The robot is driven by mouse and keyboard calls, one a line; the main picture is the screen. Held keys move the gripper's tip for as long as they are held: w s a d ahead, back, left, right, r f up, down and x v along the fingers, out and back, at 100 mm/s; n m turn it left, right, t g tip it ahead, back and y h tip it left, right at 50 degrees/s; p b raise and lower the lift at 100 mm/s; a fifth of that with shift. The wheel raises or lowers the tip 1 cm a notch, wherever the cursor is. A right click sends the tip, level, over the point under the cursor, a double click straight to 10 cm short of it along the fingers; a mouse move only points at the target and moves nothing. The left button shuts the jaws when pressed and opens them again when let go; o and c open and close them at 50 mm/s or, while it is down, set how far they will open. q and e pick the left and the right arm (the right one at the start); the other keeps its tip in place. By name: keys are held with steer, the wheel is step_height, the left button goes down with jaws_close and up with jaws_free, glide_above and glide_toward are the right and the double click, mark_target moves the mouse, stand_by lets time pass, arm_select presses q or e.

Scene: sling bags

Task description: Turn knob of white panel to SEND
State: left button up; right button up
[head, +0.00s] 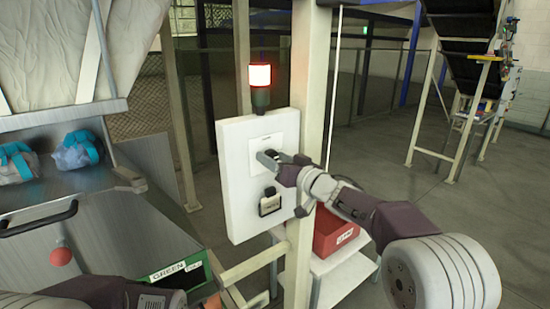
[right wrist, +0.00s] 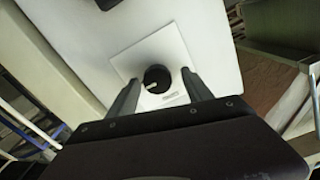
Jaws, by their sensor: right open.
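The white panel (head: 238,190) is mounted on a pale post in the head view. Its upper white plate (right wrist: 145,56) carries a round black knob (right wrist: 157,78) with a pale pointer mark toward the lower left of the right wrist view. A small label beside the knob is too blurred to read. My right gripper (right wrist: 160,90) is open, with one finger on each side of the knob; I cannot tell whether they touch it. In the head view my right gripper (head: 270,157) is in front of the plate and largely hides the knob.
A red lamp (head: 260,76) glows above the panel. A black fitting (head: 270,203) sits lower on the panel. A red bin (head: 336,232) stands on a white table behind the post. A metal chute with wrapped bags (head: 76,151) and a green bin (head: 192,277) are at left.

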steer(key=shift+w+d, duration=0.15)
steer(key=c, duration=0.6)
jaws_close()
steer(key=n, duration=0.4)
steer(key=shift+n+b, duration=0.3)
steer(key=n+b, duration=0.1)
steer(key=n, duration=0.2)
steer(key=shift+f+n, duration=0.1)
steer(key=shift+n, duration=0.3)
steer(key=shift+n+b, duration=1.65)
steer(key=shift+n, duration=3.15)
